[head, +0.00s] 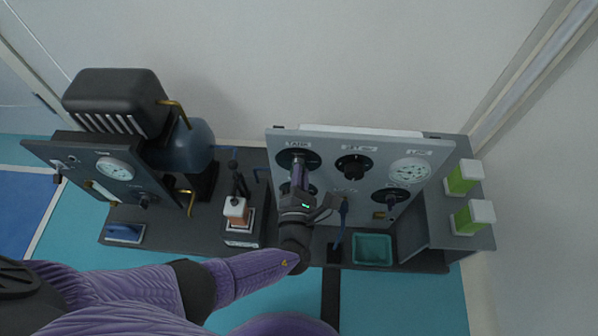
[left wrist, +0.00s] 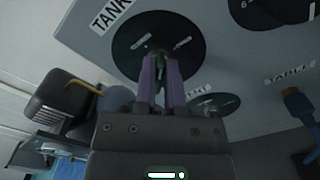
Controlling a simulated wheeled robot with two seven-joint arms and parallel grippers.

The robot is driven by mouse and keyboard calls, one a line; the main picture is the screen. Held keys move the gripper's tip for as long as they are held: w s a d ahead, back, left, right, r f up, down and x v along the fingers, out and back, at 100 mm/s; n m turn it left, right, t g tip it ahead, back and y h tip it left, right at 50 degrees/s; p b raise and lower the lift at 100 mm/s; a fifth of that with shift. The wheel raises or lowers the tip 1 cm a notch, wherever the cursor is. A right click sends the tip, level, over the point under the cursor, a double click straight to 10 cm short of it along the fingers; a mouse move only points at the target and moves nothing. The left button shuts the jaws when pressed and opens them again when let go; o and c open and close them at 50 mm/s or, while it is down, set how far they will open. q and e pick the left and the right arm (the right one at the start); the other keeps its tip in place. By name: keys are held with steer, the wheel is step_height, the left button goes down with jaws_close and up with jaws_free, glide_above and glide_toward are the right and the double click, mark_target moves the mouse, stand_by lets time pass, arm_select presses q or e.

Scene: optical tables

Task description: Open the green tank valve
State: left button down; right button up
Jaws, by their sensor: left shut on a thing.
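The tank valve sits on a round black dial (head: 312,158) under a TANK label, at the upper left of the grey panel (head: 335,145). In the left wrist view the same dial (left wrist: 190,32) fills the top middle, and the green valve handle (left wrist: 160,62) shows between my fingers. My left gripper (head: 298,168) reaches up to the panel face and is shut on this green handle; it also shows in the left wrist view (left wrist: 160,72). The fingers hide much of the handle, so its exact angle is hard to tell. My right gripper is not in view.
Another black knob (head: 353,167), a white gauge (head: 410,171) and a lower dial (head: 390,199) share the panel. A teal tray (head: 372,249) lies below. A dark blue tank (head: 188,147) and a white-and-orange block (head: 236,212) stand left; green-and-white containers (head: 464,177) stand right.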

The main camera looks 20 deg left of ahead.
arm_select(q)
steer(key=m, duration=0.5)
steer(key=shift+d+f, duration=0.1)
steer(key=shift+f, duration=0.1)
steer(key=shift+f+m+p, duration=0.2)
steer(key=shift+m+p, duration=0.1)
steer(key=shift+m, duration=1.4)
steer(key=c, duration=0.7)
jaws_free()
